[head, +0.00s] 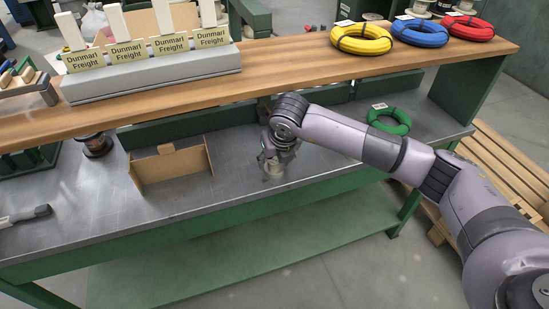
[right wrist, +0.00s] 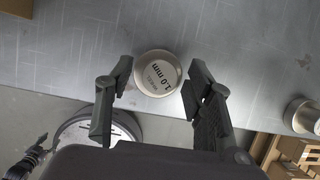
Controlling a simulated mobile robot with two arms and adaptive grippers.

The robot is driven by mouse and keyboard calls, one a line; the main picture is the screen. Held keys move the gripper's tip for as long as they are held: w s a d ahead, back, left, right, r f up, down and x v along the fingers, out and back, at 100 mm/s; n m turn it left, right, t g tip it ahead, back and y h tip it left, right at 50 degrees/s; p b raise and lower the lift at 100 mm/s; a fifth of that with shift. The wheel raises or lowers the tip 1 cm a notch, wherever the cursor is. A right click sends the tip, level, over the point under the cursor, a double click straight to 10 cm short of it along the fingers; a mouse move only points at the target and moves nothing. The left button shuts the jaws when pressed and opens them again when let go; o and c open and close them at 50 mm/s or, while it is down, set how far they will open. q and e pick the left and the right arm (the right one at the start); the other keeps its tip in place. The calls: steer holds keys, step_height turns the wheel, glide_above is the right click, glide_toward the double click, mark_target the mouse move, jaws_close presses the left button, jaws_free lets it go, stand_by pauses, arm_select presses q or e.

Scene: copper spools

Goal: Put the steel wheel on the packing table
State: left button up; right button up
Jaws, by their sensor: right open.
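A small round metal spool with a pale top face reading "1.0 mm" stands on the grey metal bench; in the right wrist view the spool (right wrist: 157,70) lies between my fingertips. In the head view the spool (head: 273,171) shows just below my right gripper (head: 271,158). My right gripper is open, with one finger on each side of the spool, in the wrist view (right wrist: 160,80) too. I cannot tell whether this is the steel wheel or whether the bench (head: 105,205) is the packing table.
An open cardboard box (head: 175,172) stands left of the spool. A green coil (head: 389,121) lies at the right. A dark spool (head: 97,145) is at the left. Another metal cylinder (right wrist: 303,116) stands near the bench edge. The shelf (head: 290,70) overhangs the back.

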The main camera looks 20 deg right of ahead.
mark_target(277, 173)
steer(key=p+v, duration=0.3)
steer(key=v, duration=0.3)
steer(key=shift+w+r+p, duration=0.1)
steer(key=shift+r+p, duration=0.05)
steer(key=shift+p, duration=0.2)
steer(key=shift+s+f+b, duration=0.55)
steer(key=shift+s+f, duration=0.1)
steer(key=shift+s, duration=0.35)
steer(key=s+b, duration=0.1)
steer(key=s, duration=0.9)
steer(key=shift+d, duration=0.25)
